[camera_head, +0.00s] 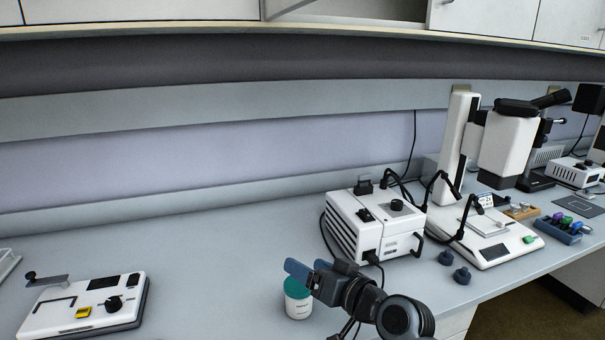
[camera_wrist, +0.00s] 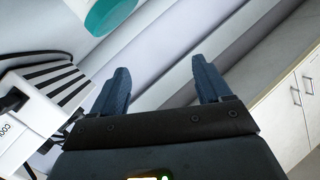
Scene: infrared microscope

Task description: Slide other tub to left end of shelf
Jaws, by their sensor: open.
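A white tub (camera_head: 297,305) with a teal lid stands upright on the bench at the front middle in the head view. Part of the tub (camera_wrist: 108,14) also shows at the top edge of the wrist view, beyond the fingertips and not between them. My gripper (camera_head: 305,269) is open and empty, with blue fingers close to the lid in the head view. In the wrist view, my gripper (camera_wrist: 160,76) shows a clear gap between its fingers. I cannot tell whether a finger touches the tub. Only one tub is in view.
A white lamp box (camera_head: 373,225) with a microscope (camera_head: 482,230) stands to the right. Two dark knobs (camera_head: 453,267) lie near them. A white instrument (camera_head: 85,305) sits at the far left. The bench (camera_head: 215,265) between it and the tub is clear. Cabinets (camera_head: 130,12) hang above.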

